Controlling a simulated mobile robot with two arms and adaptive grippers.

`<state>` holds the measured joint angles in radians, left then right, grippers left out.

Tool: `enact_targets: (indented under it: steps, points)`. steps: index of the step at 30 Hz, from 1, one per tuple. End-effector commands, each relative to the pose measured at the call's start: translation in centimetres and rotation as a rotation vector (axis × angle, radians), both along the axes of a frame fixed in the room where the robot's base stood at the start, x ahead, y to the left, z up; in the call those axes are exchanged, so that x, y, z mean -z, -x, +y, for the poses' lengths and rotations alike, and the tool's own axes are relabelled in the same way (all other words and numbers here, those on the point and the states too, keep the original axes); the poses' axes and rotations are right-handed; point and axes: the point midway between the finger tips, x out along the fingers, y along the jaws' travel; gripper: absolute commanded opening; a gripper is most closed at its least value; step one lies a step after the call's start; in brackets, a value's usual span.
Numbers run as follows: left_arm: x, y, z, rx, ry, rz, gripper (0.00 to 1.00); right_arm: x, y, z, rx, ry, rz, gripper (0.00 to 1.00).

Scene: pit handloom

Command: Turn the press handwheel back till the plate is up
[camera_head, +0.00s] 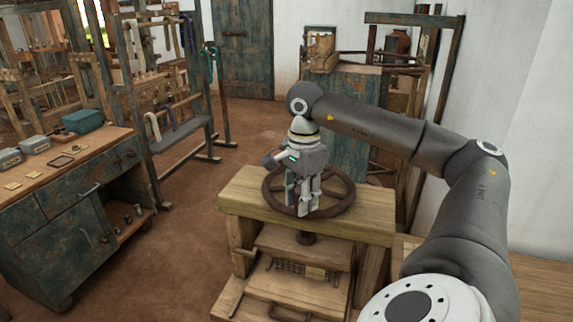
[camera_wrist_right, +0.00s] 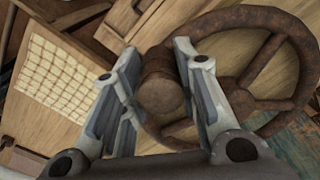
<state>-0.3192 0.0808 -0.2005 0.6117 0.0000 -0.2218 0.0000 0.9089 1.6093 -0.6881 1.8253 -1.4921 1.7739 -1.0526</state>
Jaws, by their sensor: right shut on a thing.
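The press handwheel (camera_head: 347,203), a rusty brown spoked wheel, lies flat above the wooden press's top beam (camera_head: 240,201). My right gripper (camera_head: 303,207) points down at the wheel's near side. In the right wrist view, its two fingers (camera_wrist_right: 160,105) stand either side of a round brown knob (camera_wrist_right: 160,93) at the wheel's rim and are shut on it. The wheel (camera_wrist_right: 290,30) curves away to the right there. A dark screw (camera_head: 307,239) runs down below the beam to a wooden plate (camera_head: 285,243). A gap with a patterned strip shows below the plate. My left gripper is out of view.
A blue-green workbench (camera_head: 60,225) with a teal box (camera_head: 82,121) stands at the left. Loom frames stand behind it. A wooden cabinet (camera_head: 345,110) stands behind the press, with a white wall at the right. Bare floor lies between bench and press.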

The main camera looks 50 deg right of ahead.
Motion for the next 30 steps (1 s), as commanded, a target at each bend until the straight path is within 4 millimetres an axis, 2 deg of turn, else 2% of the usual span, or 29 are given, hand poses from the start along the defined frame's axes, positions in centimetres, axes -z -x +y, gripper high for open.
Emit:
enact_targets:
  steps: [4,12,28,29,30]
  points:
    - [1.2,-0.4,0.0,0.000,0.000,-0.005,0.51,0.2,1.0,-0.7,-0.082,0.002,0.006,0.00]
    - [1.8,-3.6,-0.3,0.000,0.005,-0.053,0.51,0.1,1.9,-1.2,-0.179,0.002,0.008,0.00]
    - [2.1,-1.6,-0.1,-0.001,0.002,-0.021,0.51,-0.1,2.2,-1.5,-0.203,0.004,0.009,0.00]
    - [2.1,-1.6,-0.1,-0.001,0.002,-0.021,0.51,-0.1,2.2,-1.5,-0.203,0.004,0.009,0.30]
    - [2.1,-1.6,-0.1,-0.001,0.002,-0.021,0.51,0.0,2.2,-1.5,-0.202,0.004,0.009,0.35]
